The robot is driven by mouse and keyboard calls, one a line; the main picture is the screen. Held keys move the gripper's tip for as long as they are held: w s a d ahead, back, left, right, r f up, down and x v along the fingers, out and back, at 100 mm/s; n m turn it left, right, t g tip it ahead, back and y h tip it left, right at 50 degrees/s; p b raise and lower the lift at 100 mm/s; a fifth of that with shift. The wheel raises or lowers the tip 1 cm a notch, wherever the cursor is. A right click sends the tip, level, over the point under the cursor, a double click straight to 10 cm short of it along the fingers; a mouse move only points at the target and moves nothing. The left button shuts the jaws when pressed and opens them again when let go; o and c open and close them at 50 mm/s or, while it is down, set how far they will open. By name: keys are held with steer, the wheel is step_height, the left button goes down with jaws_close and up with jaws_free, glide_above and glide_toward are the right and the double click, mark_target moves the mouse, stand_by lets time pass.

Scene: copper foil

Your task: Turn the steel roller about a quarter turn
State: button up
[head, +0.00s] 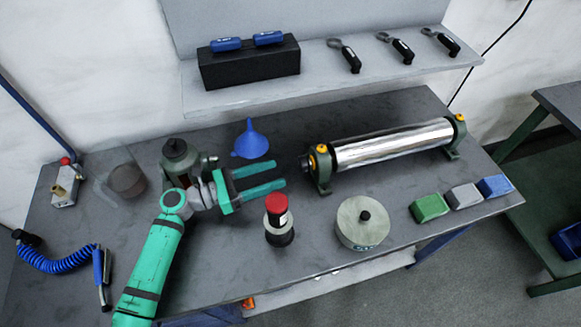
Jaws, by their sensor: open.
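The steel roller (392,146) is a shiny horizontal cylinder on the right half of the table. It sits between two dark green end brackets with yellow-orange parts, and nothing touches it. My gripper (279,173) has two long teal fingers, apart and pointing right toward the left bracket (321,169). It is open and empty, a short way left of the roller. No mark on the roller shows its angle.
A red-capped dark cylinder (278,220) and a round metal drum (363,223) stand in front. A blue funnel (250,140) lies behind my gripper. Green, grey and blue blocks (463,196) line the right edge. A blue coiled hose (60,253) lies left. A shelf (330,75) overhangs the back.

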mark_target(300, 166)
steer(key=x, duration=0.5)
steer(key=shift+w+d, duration=0.2)
steer(key=shift+d, duration=0.05)
steer(key=shift+w+d, duration=0.1)
steer(key=shift+d, duration=0.7)
steer(key=shift+a, duration=0.15)
steer(key=c, duration=1)
steer(key=shift+c, duration=0.2)
steer(key=shift+a, duration=0.1)
